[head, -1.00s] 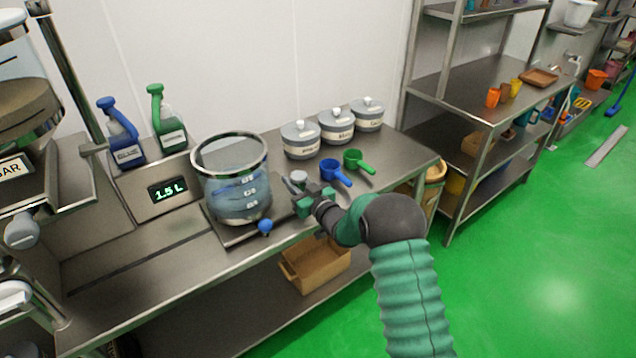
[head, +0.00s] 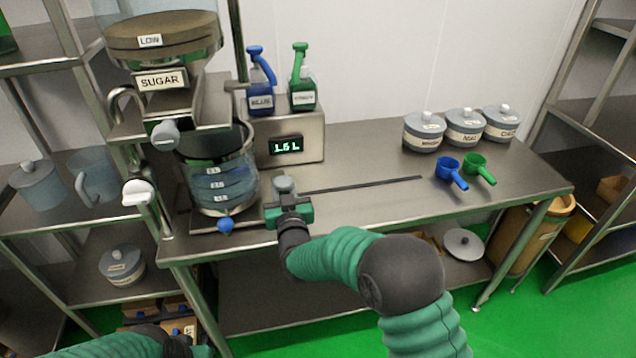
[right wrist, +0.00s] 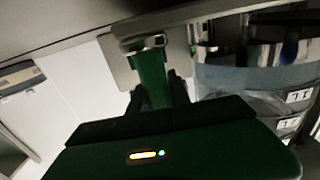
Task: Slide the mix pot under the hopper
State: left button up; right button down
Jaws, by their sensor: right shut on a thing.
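The mix pot (head: 228,180) is a clear pot with a metal rim, volume marks and bluish liquid. It stands upright on a flat metal tray (head: 252,215) with a blue knob (head: 225,225) at its front. The sugar hopper (head: 162,80) is above it, and its lower body hides part of the pot's rim. My right gripper (head: 286,203) is shut on the grey-topped handle (head: 284,184) just right of the pot. The right wrist view shows the pot (right wrist: 250,75) close beside the gripper.
A display (head: 286,146) reads about 1.6 L, with blue and green bottles (head: 301,88) above it. A dark slot (head: 365,186) runs right along the bench. Lidded jars (head: 464,127) and two scoops (head: 479,167) stand at the right.

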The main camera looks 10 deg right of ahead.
jog(key=a, duration=0.4)
jog(key=shift+s+a+r, duration=0.1)
jog(key=shift+s+a, duration=0.05)
jog(key=shift+a, duration=0.2)
jog(key=shift+r, duration=0.1)
jog(key=c, duration=1.5)
grip_release()
jog(key=shift+a, duration=0.1)
jog(key=shift+c, duration=0.2)
jog(key=o, duration=0.3)
jog(key=shift+a, duration=0.2)
jog(key=shift+o, duration=0.2)
jog(key=shift+d, duration=0.1)
